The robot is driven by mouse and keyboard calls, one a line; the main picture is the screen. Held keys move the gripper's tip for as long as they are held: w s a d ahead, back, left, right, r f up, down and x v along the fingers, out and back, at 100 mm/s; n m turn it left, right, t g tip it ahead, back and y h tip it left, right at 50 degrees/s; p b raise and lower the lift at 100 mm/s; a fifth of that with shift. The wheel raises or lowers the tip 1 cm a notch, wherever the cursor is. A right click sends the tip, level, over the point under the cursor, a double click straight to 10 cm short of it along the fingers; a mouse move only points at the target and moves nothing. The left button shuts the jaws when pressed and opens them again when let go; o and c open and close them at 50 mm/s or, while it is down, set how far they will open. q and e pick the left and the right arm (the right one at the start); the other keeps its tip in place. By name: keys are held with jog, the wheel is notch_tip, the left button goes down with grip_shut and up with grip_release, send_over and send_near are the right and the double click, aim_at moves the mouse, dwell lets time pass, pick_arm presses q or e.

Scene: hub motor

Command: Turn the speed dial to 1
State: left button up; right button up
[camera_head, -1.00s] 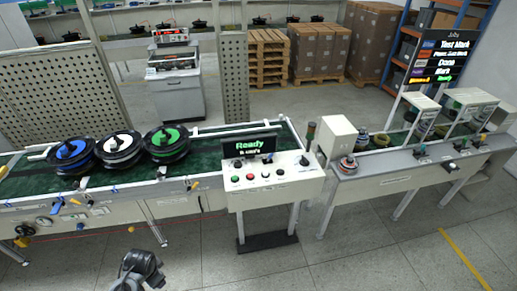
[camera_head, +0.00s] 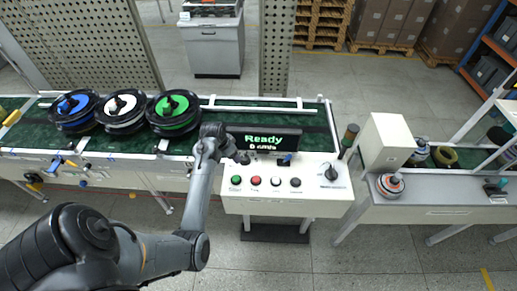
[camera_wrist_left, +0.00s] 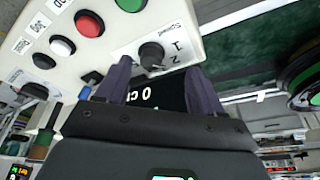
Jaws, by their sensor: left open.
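The speed dial (camera_wrist_left: 151,55) is a small black knob on the white control panel (camera_wrist_left: 103,48), with "Speed", 1 and 2 printed beside it. I cannot tell which number it points at. My left gripper (camera_wrist_left: 158,67) is open, its two dark fingers on either side of the dial's near edge in the left wrist view. I cannot tell whether they touch it. In the head view my left gripper (camera_head: 238,155) is over the panel's upper left and hides the dial. My right gripper is not in view.
Green (camera_head: 236,180), red (camera_head: 255,181), white (camera_head: 275,182) and black buttons line the panel. Another black knob (camera_head: 331,173) is at its right. The display (camera_head: 264,140) reads "Ready" and "0 cm/s".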

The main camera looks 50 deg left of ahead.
aim_at(244, 158)
pick_arm(q)
jog(key=shift+t, duration=0.4)
jog(key=w+f, duration=0.4)
jog(key=f, duration=0.1)
jog(key=w+f, duration=0.2)
jog(key=f, duration=0.1)
jog(key=shift+w+a+f+b, duration=0.1)
jog(key=shift+w+a+b, duration=0.1)
jog(key=shift+a+b, duration=0.15)
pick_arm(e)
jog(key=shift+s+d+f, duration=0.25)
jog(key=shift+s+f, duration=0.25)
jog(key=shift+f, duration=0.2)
pick_arm(q)
jog(key=c, duration=1.1)
jog(key=shift+o, duration=0.2)
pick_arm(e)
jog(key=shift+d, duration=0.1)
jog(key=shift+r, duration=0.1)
